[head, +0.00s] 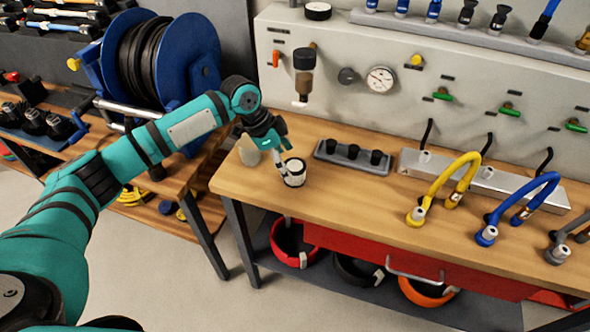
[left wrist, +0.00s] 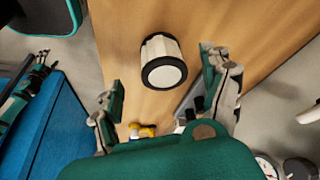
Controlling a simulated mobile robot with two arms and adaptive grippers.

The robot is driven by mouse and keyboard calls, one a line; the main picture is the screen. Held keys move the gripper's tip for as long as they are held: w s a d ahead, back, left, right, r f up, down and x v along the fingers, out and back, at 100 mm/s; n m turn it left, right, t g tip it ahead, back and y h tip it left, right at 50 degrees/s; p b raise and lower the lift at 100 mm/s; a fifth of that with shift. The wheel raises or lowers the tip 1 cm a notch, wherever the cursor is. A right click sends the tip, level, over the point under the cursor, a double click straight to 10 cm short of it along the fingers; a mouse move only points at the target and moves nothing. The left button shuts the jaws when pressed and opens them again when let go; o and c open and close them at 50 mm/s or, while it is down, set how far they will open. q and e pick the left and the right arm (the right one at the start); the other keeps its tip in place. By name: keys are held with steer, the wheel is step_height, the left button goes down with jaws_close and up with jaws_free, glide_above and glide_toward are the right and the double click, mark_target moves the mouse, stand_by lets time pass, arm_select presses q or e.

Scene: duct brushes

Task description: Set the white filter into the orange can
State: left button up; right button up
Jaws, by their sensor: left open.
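The white filter (head: 294,173), a short pleated cylinder with black end rings, stands on the wooden bench near its left end. My left gripper (head: 283,163) is open at the filter in the head view. In the left wrist view the filter (left wrist: 160,55) shows ahead, between and beyond the spread fingers, and no finger visibly grips it. An orange round container (head: 428,293), partly hidden by the bench, is on the shelf below; I cannot tell if it is the orange can. My right gripper is not in view.
A pale cylinder (head: 249,152) stands behind my left gripper. A dark holder (head: 352,155) with black pegs is right of the filter. Yellow (head: 440,190) and blue (head: 518,208) hoses arch farther right. A red container (head: 292,244) and a black one (head: 357,270) are below. The bench front is clear.

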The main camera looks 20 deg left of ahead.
mark_target(291, 166)
arm_select(q)
steer(key=shift+d+f, duration=0.15)
steer(key=shift+f, duration=0.05)
steer(key=shift+d+f, duration=0.1)
steer(key=shift+f, duration=0.1)
steer(key=x, duration=0.1)
steer(key=p+x, duration=0.1)
steer(key=x, duration=0.2)
steer(key=shift+w+d+f, duration=0.1)
steer(key=shift+w+f, duration=0.1)
steer(key=shift+w, duration=0.1)
steer(key=shift+f, duration=0.1)
steer(key=shift+c, duration=0.9)
steer(key=c, duration=1.1)
steer(key=shift+c, duration=0.2)
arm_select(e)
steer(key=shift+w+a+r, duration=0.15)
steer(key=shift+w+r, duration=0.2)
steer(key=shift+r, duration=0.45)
